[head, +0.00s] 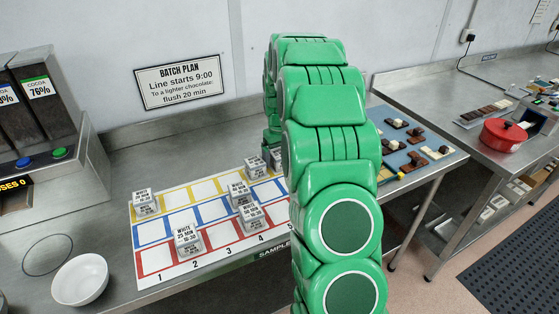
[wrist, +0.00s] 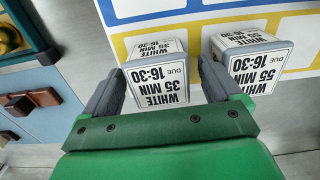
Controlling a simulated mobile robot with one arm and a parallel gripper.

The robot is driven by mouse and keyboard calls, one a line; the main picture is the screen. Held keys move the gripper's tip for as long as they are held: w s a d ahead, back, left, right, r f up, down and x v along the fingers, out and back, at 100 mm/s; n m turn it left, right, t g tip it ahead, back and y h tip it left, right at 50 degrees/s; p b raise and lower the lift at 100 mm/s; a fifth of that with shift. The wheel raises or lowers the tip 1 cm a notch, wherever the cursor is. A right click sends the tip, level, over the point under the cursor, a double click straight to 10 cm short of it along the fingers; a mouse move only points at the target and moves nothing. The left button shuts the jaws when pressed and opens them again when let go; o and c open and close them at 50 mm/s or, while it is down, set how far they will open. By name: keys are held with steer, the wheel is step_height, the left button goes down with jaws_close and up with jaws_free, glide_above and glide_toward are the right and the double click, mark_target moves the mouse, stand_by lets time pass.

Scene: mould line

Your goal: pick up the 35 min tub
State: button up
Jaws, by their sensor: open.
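The 35 min tub (wrist: 157,78), a small white-labelled box reading WHITE 35 MIN, DUE 16:30, is in the middle of the wrist view. My gripper (wrist: 162,68) is open, one dark finger on each side of this tub, with nothing clamped. The 55 min tub (wrist: 250,58), with a similar label, stands close on the right, and my right finger overlaps the gap between them. In the head view two tubs stand by my arm at the yellow row; the right one (head: 277,158) appears to be the 35 min tub, but its label is unreadable. My fingers are hidden there.
A numbered mat (head: 215,213) with yellow, blue and red rows holds several other tubs. A white bowl (head: 80,279) stands at the front left. A blue board (head: 437,137) with chocolates lies right of my arm. A red pot (head: 502,136) is on the farther bench.

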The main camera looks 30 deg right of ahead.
mark_target(280, 154)
steer(key=c, duration=1.1)
steer(key=shift+r, duration=0.1)
steer(key=shift+r, duration=0.25)
step_height(280, 154, up, 3)
steer(key=shift+s+f, duration=0.1)
steer(key=shift+f, duration=0.05)
steer(key=s+a+r, duration=0.4)
steer(key=s+r, duration=0.6)
steer(key=s, duration=0.3)
steer(key=shift+a+r, duration=0.1)
steer(key=shift+r, duration=3.25)
